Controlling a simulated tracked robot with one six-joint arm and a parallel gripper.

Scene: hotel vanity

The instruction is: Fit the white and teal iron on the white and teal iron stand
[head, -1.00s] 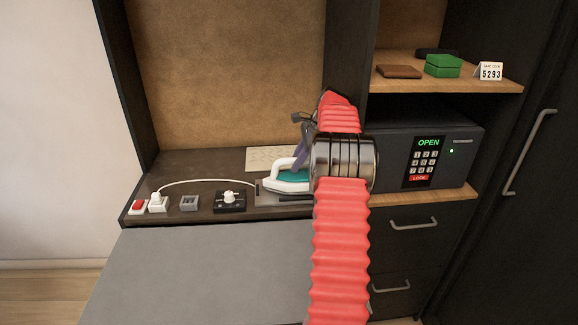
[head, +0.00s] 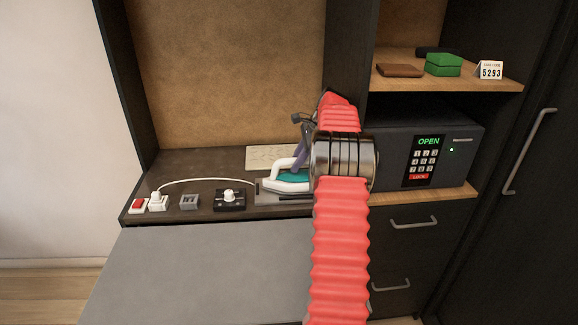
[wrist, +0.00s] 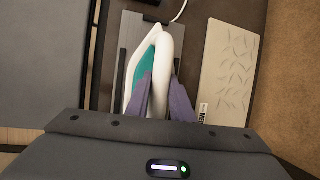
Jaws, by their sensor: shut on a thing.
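Below the iron is a flat grey plate, the iron stand (head: 267,198), which also shows in the wrist view (wrist: 127,38). I cannot tell whether the iron touches the stand.
A black box with a white knob (head: 230,199), a grey block (head: 189,203), and a white plug with a cord (head: 158,202) stand to the left. A pale embossed card (wrist: 229,75) lies beside the stand. A dark safe (head: 436,155) stands to the right.

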